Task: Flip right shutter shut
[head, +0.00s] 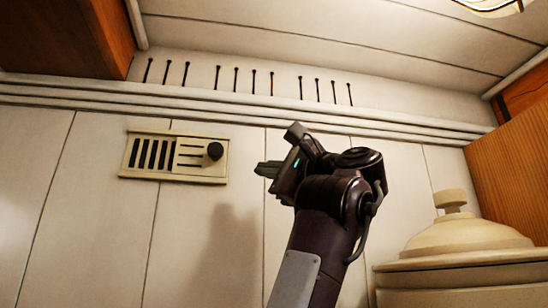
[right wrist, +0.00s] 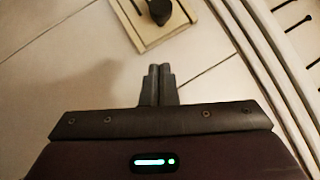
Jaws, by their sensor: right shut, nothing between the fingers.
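A cream vent plate (head: 172,176) is fixed to the panelled wall. Its left half shows several dark open slots; the right part shows thin slits beside a dark round knob (head: 215,151) near its right end. My left gripper is not in view.
Ledge mouldings (head: 240,112) run along the wall above the plate, with dark slots (head: 236,79) higher up. A cream lidded container (head: 462,237) stands at lower right, beside a wooden panel (head: 515,175). The wall around the plate is clear.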

